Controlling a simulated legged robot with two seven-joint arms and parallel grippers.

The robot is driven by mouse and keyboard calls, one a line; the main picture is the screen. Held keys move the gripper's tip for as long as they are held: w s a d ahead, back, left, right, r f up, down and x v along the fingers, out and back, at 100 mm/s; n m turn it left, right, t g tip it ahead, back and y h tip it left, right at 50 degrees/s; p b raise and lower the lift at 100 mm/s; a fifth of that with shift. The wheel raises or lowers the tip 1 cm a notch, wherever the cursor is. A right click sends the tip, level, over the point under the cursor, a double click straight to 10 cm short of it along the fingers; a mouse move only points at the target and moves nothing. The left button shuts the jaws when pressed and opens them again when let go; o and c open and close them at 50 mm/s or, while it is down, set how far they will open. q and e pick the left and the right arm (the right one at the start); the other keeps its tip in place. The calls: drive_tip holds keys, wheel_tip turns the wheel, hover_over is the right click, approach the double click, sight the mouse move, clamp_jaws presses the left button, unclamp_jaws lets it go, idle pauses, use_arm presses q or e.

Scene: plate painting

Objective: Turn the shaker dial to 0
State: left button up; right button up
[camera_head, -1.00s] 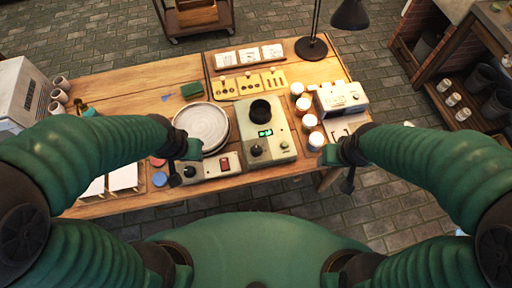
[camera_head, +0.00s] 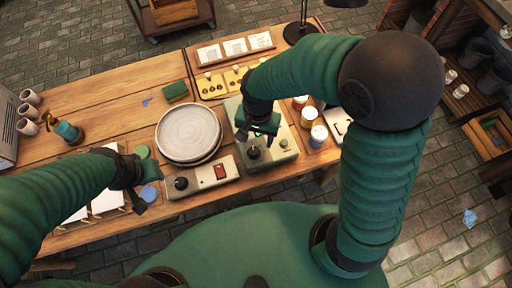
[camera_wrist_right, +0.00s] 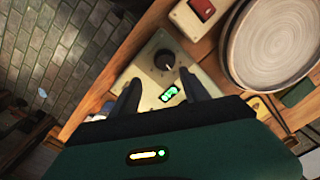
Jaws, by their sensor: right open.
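The shaker (camera_head: 285,157) is a pale box on the table with a green-lit display and a black dial (camera_head: 253,152) at its front. In the right wrist view the dial (camera_wrist_right: 164,60) has a white pointer mark, and the lit display (camera_wrist_right: 169,93) is too small to read surely. My right gripper (camera_head: 249,132) is over the shaker, just behind the dial. In the wrist view its two fingers (camera_wrist_right: 160,90) are apart, one on each side of the display, with nothing between them. My arm hides the shaker's black cup. My left gripper (camera_head: 142,200) is at the table's front edge, away from the shaker.
A round plate (camera_head: 188,133) lies left of the shaker. A control box (camera_head: 212,176) with a black knob and red switch stands in front of it. Jars (camera_head: 318,135) stand right of the shaker. A green sponge (camera_head: 176,91) lies behind.

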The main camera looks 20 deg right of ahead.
sight(254, 150)
drive_tip(key=f, duration=0.3)
drive_tip(key=a+f, duration=0.1)
drive_tip(key=f, duration=0.1)
drive_tip(key=shift+w, duration=0.3)
drive_tip(key=shift+s+a+f+b, duration=0.25)
drive_tip(key=shift+a+f+b, duration=0.25)
drive_tip(key=shift+f, duration=0.4)
drive_tip(key=shift+a+f, duration=0.2)
drive_tip(key=shift+w+d+f, duration=0.1)
drive_tip(key=shift+d+f, duration=0.05)
drive_tip(key=shift+d, duration=0.65)
drive_tip(key=shift+c, duration=2.4)
drive_tip(key=shift+a, duration=0.4)
clamp_jaws()
use_arm(q)
drive_tip(key=shift+w+a+f, duration=0.25)
drive_tip(key=shift+a+f, duration=0.3)
use_arm(e)
drive_tip(key=shift+d, duration=0.2)
